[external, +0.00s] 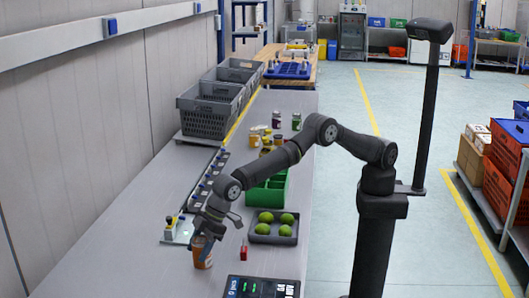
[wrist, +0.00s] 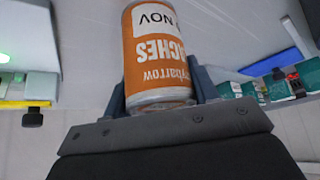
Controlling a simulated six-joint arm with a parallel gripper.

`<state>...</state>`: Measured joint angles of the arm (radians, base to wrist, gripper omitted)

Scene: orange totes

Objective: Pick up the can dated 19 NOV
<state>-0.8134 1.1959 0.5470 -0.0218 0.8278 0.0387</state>
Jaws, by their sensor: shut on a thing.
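An orange can (wrist: 155,55) fills the upper middle of the wrist view, upside down in that picture. I cannot tell whether the can touches the bench.
A small red item (external: 244,253) stands right of the can. A black tray (external: 272,230) holds several green fruits, with a green crate (external: 268,190) behind it. A black panel (external: 262,287) lies at the near edge. Grey crates (external: 208,118) stand farther back.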

